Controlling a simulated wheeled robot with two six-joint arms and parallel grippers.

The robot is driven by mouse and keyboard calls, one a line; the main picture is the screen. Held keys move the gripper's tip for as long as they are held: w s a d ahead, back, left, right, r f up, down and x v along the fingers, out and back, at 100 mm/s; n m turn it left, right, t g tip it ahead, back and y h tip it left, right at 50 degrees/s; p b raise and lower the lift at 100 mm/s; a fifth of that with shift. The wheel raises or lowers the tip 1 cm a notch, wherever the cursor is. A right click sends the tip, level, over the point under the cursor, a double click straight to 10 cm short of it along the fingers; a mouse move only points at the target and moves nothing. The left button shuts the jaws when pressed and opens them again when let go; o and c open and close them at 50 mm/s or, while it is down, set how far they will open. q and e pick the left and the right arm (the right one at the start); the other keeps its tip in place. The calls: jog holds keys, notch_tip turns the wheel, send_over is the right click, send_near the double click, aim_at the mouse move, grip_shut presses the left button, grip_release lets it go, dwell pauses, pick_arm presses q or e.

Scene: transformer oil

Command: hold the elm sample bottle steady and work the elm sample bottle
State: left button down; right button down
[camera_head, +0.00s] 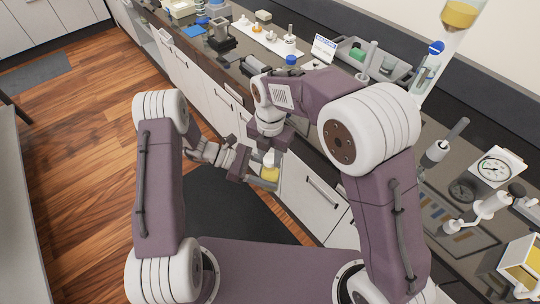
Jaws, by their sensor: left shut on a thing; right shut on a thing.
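The elm sample bottle (269,173) is small, with yellow contents and a pale top. It is held in the air in front of the counter's drawers, between my two grippers. My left gripper (252,172) comes in from the left and is shut on the bottle's side. My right gripper (270,152) comes down from above and is shut at the bottle's top. The fingers hide part of the bottle, and its neck and cap are hard to make out.
The dark counter (450,205) runs along the right. It carries a white tray of small fittings (265,38), a grey bin (375,62), a label card (323,48), a round gauge (495,168) and a tall cylinder with yellow liquid (459,15). Open floor (90,140) lies left.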

jog(key=shift+r, duration=0.95)
jog(key=shift+r, duration=0.1)
